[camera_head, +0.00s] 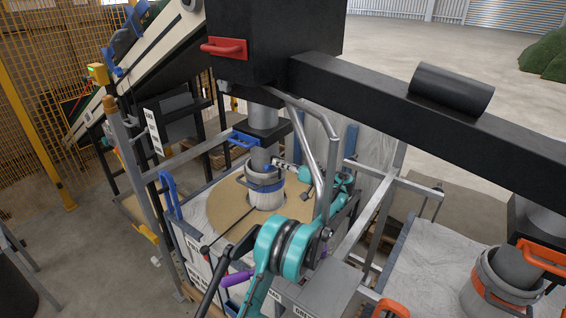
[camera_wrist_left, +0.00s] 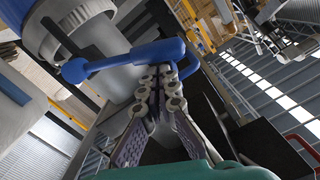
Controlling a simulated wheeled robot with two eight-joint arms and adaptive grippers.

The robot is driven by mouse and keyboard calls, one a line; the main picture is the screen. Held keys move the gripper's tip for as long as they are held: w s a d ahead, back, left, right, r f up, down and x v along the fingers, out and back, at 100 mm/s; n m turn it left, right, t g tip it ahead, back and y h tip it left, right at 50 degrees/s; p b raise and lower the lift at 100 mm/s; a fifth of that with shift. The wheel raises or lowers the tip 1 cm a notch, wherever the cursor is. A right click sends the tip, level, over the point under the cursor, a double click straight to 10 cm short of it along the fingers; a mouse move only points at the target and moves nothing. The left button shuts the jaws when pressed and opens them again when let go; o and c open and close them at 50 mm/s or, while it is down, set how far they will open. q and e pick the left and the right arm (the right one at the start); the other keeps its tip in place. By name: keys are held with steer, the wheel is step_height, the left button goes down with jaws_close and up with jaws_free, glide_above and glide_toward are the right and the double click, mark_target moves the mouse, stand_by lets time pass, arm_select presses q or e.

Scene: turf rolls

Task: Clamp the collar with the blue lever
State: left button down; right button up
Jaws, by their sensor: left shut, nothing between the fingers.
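The collar (camera_head: 264,186) is a pale ring with a blue band around the grey spout, above a round tan sheet. Its blue lever (camera_wrist_left: 125,55) shows in the left wrist view as a bar with a ball end at left, beside the grey cylinder (camera_wrist_left: 72,25). In the head view the lever is small and partly hidden by my gripper. My left gripper (camera_head: 279,163) is at the collar's upper right. In the left wrist view its fingers (camera_wrist_left: 160,73) are shut and empty, just under the lever's bar; I cannot tell whether they touch it. My right gripper is not in view.
A blue handle (camera_head: 243,140) sits above the collar and a red handle (camera_head: 224,46) on the black housing. A bent grey tube (camera_head: 325,150) stands close to my left arm. An orange-handled spout (camera_head: 540,256) is at right. Open floor lies behind.

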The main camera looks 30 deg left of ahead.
arm_select(q)
steer(key=f+n, duration=0.1)
steer(key=s+f+n+b, duration=0.1)
steer(key=s+f, duration=0.1)
steer(key=shift+a+f+n, duration=0.15)
steer(key=shift+f+n, duration=0.15)
steer(key=shift+n, duration=0.1)
stand_by(0.4)
steer(key=s+d, duration=0.2)
steer(key=d, duration=0.9)
steer(key=w+a+r+n+g+h+p, duration=0.15)
steer(key=a+r+h+p, duration=0.35)
steer(key=p, duration=0.7)
steer(key=a+f+h+b, duration=0.1)
steer(key=a+f+b, duration=0.1)
steer(key=a+f, duration=0.2)
steer(key=shift+w+a, duration=0.35)
steer(key=shift+a, duration=0.9)
steer(key=shift+t, duration=0.25)
